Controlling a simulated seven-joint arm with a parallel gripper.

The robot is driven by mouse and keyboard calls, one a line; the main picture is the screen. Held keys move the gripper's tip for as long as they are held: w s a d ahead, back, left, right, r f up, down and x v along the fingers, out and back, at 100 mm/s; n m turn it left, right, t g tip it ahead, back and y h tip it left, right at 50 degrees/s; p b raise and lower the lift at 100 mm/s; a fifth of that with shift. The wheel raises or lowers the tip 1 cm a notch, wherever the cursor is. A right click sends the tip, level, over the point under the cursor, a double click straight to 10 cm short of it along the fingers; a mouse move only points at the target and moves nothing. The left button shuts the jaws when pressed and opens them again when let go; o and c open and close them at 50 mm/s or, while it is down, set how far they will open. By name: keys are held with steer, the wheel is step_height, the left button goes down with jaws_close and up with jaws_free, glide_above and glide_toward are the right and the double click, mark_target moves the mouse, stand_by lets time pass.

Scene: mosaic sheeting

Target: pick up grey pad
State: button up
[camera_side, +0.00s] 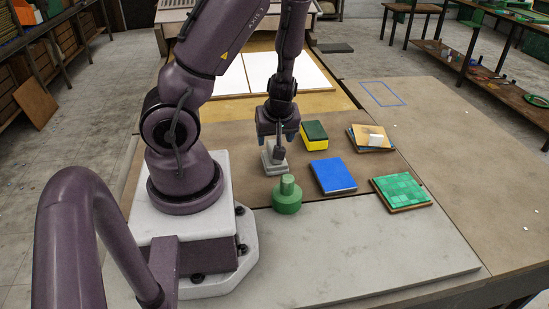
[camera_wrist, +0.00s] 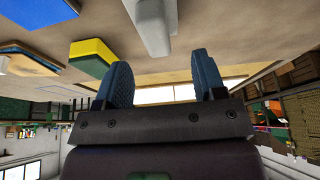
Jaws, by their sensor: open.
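The grey pad (camera_side: 276,169), a light grey block with a raised upper part, sits on the brown work surface in the side view. In the wrist view a grey piece (camera_wrist: 155,25), which looks like the pad, shows at the top edge, cut off by the frame. My gripper (camera_wrist: 163,78) is open there, and the grey piece lies beyond the fingertips. Nothing shows between the fingers. I cannot tell from the side view whether they touch the pad.
A green round knobbed piece (camera_side: 287,198) stands close in front of the pad. To the right are a yellow-green sponge (camera_side: 314,136), a blue pad (camera_side: 333,176), a green mosaic tile (camera_side: 401,191) and a stack of boards (camera_side: 368,138). The pale front slab (camera_side: 370,250) is clear.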

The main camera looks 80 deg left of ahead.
mark_target(272, 166)
steer(key=shift+w+x, duration=0.15)
steer(key=shift+x, duration=1.55)
steer(key=shift+w+x, duration=0.1)
steer(key=shift+x, duration=1.55)
steer(key=shift+c, duration=0.5)
steer(key=c, duration=1)
